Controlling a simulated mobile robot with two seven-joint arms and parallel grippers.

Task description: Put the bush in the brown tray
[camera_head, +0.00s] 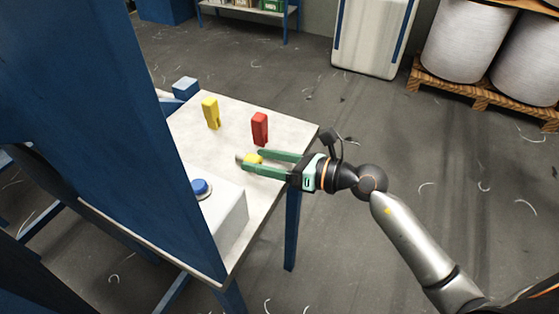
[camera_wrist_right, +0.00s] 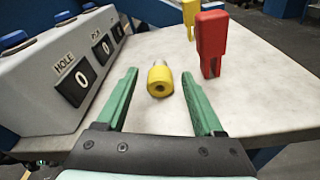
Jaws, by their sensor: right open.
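The bush (camera_wrist_right: 160,82) is a short yellow cylinder with a hole in its near end and a grey metal part at its far end. It lies on the grey-white table and shows partly behind a finger in the head view (camera_head: 254,158). My right gripper (camera_wrist_right: 158,76) has green fingers, spread wide on either side of the bush near their tips. Gaps show on both sides, so it is not gripped. The right gripper also shows in the head view (camera_head: 251,161), low over the table. I see no brown tray. My left gripper is out of view.
A red block (camera_head: 260,128) and a yellow block (camera_head: 211,112) stand upright on the table (camera_head: 190,147) beyond the gripper. A counter box (camera_wrist_right: 60,75) with blue buttons stands left of the fingers. A large blue panel (camera_head: 110,130) hides the table's left part.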

